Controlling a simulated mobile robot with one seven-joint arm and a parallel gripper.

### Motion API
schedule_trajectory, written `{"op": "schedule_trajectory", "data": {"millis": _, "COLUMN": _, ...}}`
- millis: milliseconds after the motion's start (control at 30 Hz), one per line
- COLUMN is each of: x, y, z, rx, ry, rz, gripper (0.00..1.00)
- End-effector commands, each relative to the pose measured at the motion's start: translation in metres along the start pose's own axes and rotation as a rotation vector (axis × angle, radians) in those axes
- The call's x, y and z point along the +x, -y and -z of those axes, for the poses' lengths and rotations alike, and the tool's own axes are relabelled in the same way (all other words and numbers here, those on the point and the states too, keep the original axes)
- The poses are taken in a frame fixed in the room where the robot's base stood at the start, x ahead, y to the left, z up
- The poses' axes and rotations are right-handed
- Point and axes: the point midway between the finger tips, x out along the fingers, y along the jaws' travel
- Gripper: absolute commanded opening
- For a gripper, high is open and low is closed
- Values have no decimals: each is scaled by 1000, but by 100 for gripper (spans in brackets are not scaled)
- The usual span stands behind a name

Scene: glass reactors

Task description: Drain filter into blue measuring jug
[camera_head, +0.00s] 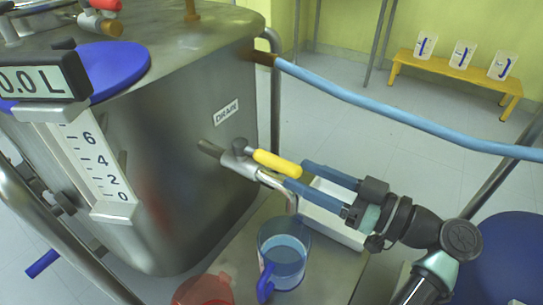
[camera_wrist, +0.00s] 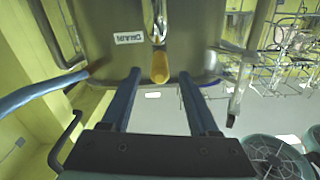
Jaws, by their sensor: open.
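The steel filter tank (camera_head: 170,130) carries a DRAIN label (camera_head: 227,112); the label also shows in the wrist view (camera_wrist: 129,38). Below it is the drain valve (camera_head: 238,162) with a yellow handle (camera_head: 276,163), which points out from the tank towards my gripper. The blue measuring jug (camera_head: 284,258) stands upright under the bent spout (camera_head: 292,202). It looks bluish inside; I cannot tell whether that is liquid. My gripper (camera_head: 297,174) is open and empty, its blue fingertips close to the handle's end. In the wrist view, the yellow handle (camera_wrist: 160,68) appears between the fingertips (camera_wrist: 158,75).
A red jug (camera_head: 203,290) stands left of the blue one. A blue hose (camera_head: 400,122) crosses above my gripper. A 0.0 L display (camera_head: 38,80) is at left. A yellow bench (camera_head: 455,75) stands far off.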

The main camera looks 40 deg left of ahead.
Motion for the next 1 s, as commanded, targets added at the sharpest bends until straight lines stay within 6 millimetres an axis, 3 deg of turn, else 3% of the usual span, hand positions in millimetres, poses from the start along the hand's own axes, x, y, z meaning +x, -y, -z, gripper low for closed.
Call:
{"op": "schedule_trajectory", "data": {"millis": 100, "x": 27, "y": 1, "z": 2, "rx": 1, "ry": 1, "rz": 4, "gripper": 61}}
{"op": "schedule_trajectory", "data": {"millis": 333, "x": 62, "y": 0, "z": 0, "rx": 2, "ry": 1, "rz": 1, "gripper": 61}}
{"op": "schedule_trajectory", "data": {"millis": 500, "x": 73, "y": 0, "z": 0, "rx": 1, "ry": 0, "rz": -1, "gripper": 61}}
{"op": "schedule_trajectory", "data": {"millis": 767, "x": 74, "y": -1, "z": 0, "rx": 1, "ry": 0, "rz": -2, "gripper": 61}}
{"op": "schedule_trajectory", "data": {"millis": 833, "x": 74, "y": -1, "z": 0, "rx": 1, "ry": 0, "rz": -2, "gripper": 54}}
{"op": "schedule_trajectory", "data": {"millis": 1000, "x": 74, "y": -1, "z": 0, "rx": 1, "ry": 0, "rz": -2, "gripper": 23}}
